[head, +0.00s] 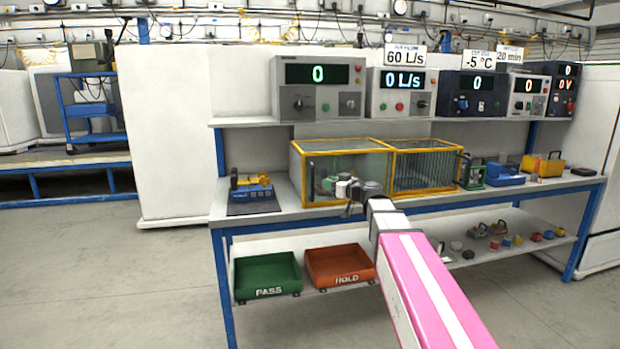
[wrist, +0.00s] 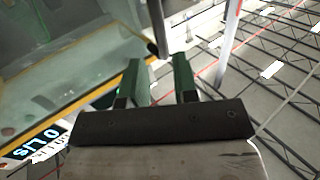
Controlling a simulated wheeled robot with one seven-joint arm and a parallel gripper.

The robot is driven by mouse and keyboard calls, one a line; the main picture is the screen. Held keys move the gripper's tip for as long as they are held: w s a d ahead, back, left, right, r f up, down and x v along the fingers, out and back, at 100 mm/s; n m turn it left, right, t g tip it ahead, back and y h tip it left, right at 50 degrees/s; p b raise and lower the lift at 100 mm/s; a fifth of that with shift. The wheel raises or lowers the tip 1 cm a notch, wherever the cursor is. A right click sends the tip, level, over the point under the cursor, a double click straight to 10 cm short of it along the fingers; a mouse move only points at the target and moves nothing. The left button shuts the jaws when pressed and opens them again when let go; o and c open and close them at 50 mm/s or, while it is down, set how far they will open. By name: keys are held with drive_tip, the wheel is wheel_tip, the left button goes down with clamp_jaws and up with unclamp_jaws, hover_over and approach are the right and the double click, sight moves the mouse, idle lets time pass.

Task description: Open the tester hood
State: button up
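The tester hood (head: 341,144) is a clear box with a yellow frame, standing shut on the bench. A second yellow-framed section (head: 425,145) with a dark grille adjoins its right side. My gripper (head: 350,190) is in front of the hood, near its right half. In the wrist view my gripper's two green fingers (wrist: 159,75) are apart with nothing held. The hood's clear panel and yellow edge (wrist: 80,95) lie to their left. A dark bar (wrist: 157,28) ends just beyond the fingertips, close to the gap; I cannot tell whether it touches them.
Instruments with displays (head: 318,87) stand on the shelf above. A blue and yellow device (head: 252,190) sits left on the bench, a green fixture (head: 472,174) and blue tray (head: 504,175) to the right. Green PASS (head: 267,272) and orange HOLD (head: 340,264) bins lie below.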

sight(309, 176)
drive_tip(key=x, duration=1)
drive_tip(key=shift+w+a+r, duration=0.1)
drive_tip(key=shift+w+a, duration=0.15)
drive_tip(key=shift+w, duration=0.05)
clamp_jaws()
